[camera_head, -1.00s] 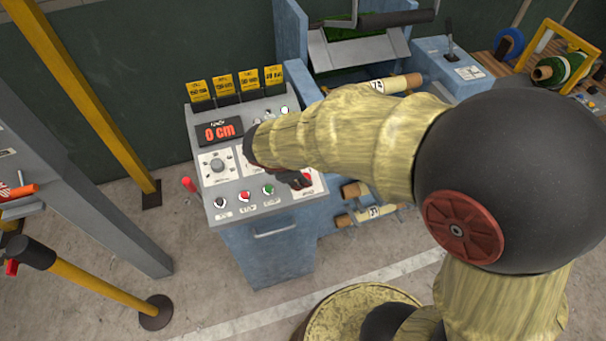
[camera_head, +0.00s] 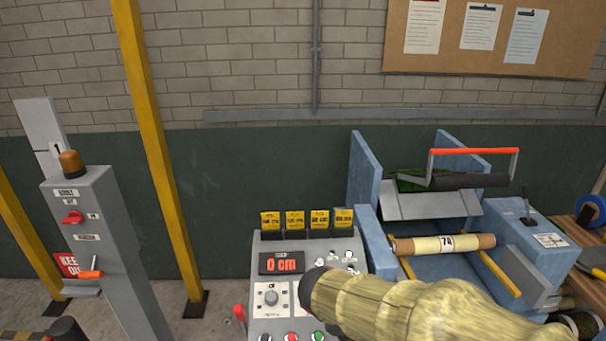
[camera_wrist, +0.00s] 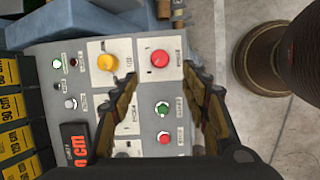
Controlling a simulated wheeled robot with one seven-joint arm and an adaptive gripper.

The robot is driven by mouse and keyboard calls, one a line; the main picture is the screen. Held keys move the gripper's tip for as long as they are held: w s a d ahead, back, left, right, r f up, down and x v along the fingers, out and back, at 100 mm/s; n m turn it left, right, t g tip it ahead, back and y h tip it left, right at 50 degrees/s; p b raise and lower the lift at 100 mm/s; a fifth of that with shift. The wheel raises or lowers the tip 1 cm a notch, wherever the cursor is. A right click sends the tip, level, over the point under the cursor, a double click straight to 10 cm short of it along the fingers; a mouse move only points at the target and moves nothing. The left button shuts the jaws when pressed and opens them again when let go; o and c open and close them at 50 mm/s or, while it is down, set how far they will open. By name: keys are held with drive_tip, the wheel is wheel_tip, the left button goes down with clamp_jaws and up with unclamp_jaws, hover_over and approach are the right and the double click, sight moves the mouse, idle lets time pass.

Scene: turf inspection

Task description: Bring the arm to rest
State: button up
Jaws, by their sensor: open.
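My arm (camera_head: 395,305) reaches in from the lower right in the head view, in front of the grey control panel (camera_head: 262,325). The gripper's fingers are hidden or out of frame there. In the wrist view my gripper (camera_wrist: 158,90) is open and empty, its two fingers spread above the panel face. Below them are a red button (camera_wrist: 160,58), a green button (camera_wrist: 162,109) and a yellow knob (camera_wrist: 107,62). I cannot tell whether the fingertips touch the panel.
The display (camera_head: 282,263) reads 0 cm, under several yellow tags (camera_head: 295,219). A blue machine with a roll marked 74 (camera_head: 440,244) stands right of the panel. A yellow post (camera_head: 160,150) and a grey switch pillar (camera_head: 105,240) stand to the left.

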drive_tip(key=s+r+m+g+y, duration=0.2)
drive_tip(key=s+m, duration=0.7)
drive_tip(key=s, duration=0.1)
drive_tip(key=s+d+r+m+t+y+b, duration=0.2)
drive_tip(key=s+d+r+m+t, duration=0.1)
drive_tip(key=s+r+m, duration=0.4)
wheel_tip(320, 180, up, 2)
drive_tip(key=shift+s+d+r+m+t, duration=0.2)
drive_tip(key=shift+d+m+t, duration=0.2)
drive_tip(key=shift+d+m, duration=0.15)
